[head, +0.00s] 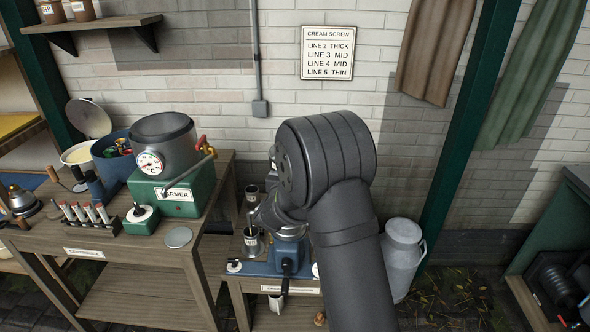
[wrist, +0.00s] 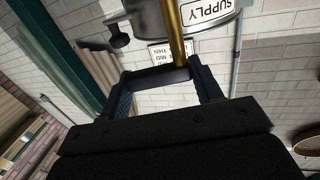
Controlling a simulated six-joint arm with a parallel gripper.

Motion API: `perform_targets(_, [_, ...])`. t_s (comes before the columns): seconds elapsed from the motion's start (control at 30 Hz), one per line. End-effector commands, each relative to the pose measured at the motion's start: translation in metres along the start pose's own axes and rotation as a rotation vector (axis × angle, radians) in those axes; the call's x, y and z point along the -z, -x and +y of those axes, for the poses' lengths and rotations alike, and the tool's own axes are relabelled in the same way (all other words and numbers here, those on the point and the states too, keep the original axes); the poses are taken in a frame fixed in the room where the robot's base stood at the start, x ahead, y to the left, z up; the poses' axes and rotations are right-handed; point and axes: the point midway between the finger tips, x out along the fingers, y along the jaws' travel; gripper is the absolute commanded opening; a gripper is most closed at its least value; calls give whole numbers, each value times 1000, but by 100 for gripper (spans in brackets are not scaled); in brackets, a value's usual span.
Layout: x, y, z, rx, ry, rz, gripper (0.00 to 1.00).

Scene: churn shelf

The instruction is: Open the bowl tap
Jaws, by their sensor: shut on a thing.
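In the wrist view, a metal bowl (wrist: 222,12) with a SUPPLY label shows at the top. A brass rod (wrist: 180,35) runs down in front of it to a dark bar (wrist: 160,76). My gripper (wrist: 168,78) is shut on this dark bar, which spans between its two fingers. I cannot tell for sure whether the bar is the tap's handle. A black knob (wrist: 118,40) sticks out left of the bowl, apart from the fingers. In the head view my arm hides the gripper and the bowl; a blue machine base (head: 290,258) shows below.
A CREAM SCREW sign (head: 328,53) hangs on the brick wall. A green warmer (head: 172,195) with a gauged drum stands on the left wooden bench (head: 140,270). A metal churn (head: 402,255) stands right of my arm. A green post (head: 462,130) rises at right.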

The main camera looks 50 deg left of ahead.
Motion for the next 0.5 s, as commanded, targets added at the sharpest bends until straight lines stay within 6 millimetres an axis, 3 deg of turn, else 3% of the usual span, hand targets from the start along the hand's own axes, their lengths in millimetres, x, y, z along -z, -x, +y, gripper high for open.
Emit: perform_targets(0.5, [-1,11,-5,-476,-1,0,36])
